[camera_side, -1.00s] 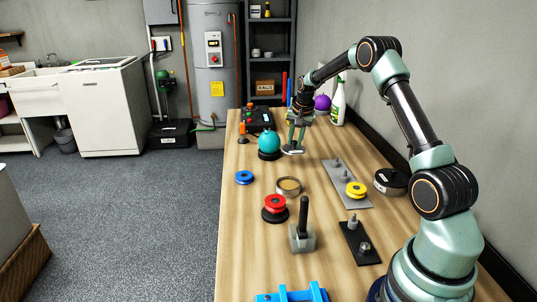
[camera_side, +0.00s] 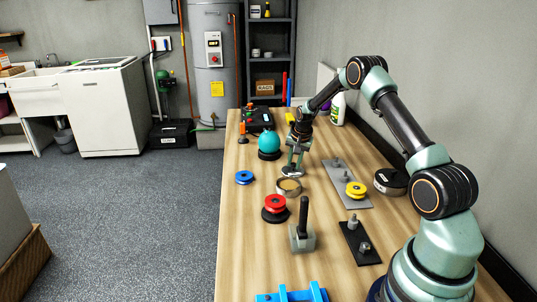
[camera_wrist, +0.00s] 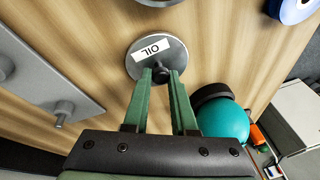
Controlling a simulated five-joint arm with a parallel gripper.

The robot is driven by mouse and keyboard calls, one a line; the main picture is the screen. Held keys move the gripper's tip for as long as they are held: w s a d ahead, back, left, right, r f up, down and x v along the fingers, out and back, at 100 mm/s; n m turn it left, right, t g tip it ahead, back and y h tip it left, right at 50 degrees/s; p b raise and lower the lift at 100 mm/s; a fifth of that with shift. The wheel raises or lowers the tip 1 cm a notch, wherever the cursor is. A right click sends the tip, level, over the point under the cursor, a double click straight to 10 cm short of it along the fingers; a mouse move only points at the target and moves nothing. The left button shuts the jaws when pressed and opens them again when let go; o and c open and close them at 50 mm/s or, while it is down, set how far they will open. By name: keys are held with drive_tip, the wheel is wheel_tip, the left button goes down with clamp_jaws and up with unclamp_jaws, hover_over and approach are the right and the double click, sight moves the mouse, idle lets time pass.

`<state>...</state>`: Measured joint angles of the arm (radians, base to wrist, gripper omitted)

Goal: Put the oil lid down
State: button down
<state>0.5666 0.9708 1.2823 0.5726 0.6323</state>
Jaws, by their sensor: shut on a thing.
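The oil lid is a grey metal disc with a knob and a white "OIL" label (camera_wrist: 155,49). In the side view, the lid (camera_side: 291,172) is low over the table, just behind an open round tin (camera_side: 289,189). My gripper (camera_wrist: 161,73) is shut on the lid's knob. It also shows above the lid in the side view (camera_side: 295,163). The lid looks roughly level; whether it touches the table I cannot tell. The tin's edge (camera_wrist: 158,2) shows at the top of the wrist view.
A teal ball on a dark base (camera_side: 269,143) stands left of my gripper. A grey plate with pegs (camera_side: 338,176) lies to the right. Bare wood lies between the blue ring and the ball.

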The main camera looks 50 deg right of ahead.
drive_tip(key=shift+f, duration=0.15)
drive_tip(key=c, duration=0.7)
unclamp_jaws()
